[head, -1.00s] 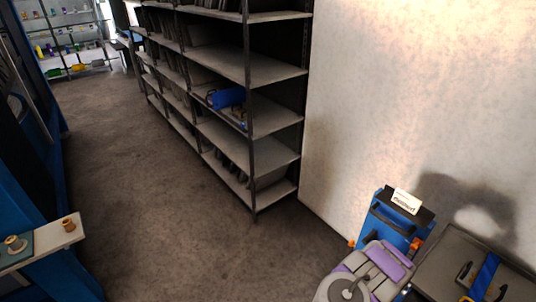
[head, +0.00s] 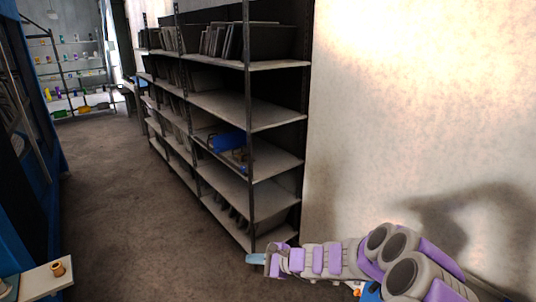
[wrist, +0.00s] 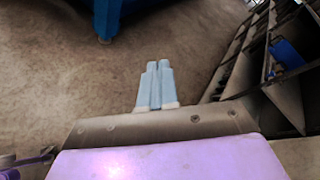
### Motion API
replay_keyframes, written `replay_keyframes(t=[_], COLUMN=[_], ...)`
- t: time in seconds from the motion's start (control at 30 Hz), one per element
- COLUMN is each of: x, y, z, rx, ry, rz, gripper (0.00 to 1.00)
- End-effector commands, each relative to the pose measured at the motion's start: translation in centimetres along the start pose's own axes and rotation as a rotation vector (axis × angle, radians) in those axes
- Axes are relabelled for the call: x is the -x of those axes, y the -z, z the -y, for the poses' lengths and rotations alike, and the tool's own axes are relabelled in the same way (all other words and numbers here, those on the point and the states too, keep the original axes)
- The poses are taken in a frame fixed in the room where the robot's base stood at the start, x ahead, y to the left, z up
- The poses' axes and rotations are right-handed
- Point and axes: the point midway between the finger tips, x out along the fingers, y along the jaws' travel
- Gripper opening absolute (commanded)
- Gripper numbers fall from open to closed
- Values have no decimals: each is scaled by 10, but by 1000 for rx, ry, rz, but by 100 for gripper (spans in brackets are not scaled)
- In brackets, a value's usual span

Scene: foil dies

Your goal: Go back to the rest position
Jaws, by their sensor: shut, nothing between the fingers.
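My gripper (head: 256,258) shows at the lower middle of the head view, at the end of my grey and purple arm, which reaches in from the lower right. In the wrist view my gripper (wrist: 158,65) has its two light blue fingers side by side and together, with nothing between them. Brown carpet lies beyond the fingertips. In the head view the gripper overlaps the foot of the shelving; I cannot tell how far apart they are.
Metal shelving (head: 275,122) runs along the aisle, with a blue item (head: 226,142) on it. A pale wall (head: 400,110) stands right. A small ledge (head: 42,282) with a gold piece (head: 58,268) is at lower left. The carpet (head: 130,210) between is clear.

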Motion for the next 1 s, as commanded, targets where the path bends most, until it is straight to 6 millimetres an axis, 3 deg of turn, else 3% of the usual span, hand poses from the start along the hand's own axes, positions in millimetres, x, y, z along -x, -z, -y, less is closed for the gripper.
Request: replay_keyframes(t=[0.03,0.2,0.4,0.53,0.67,1.0], x=[5,27,65,96,130,244], y=[-27,-103,-161,-181,-187,-166], z=[-2,-30,-80,-119,-156,-242], rx=[72,306,564,712,846,1073], ry=[-31,-162,-342,-472,-610,-1001], rz=[32,122,175,182,160,8], gripper=[0,0,0,0,0,0])
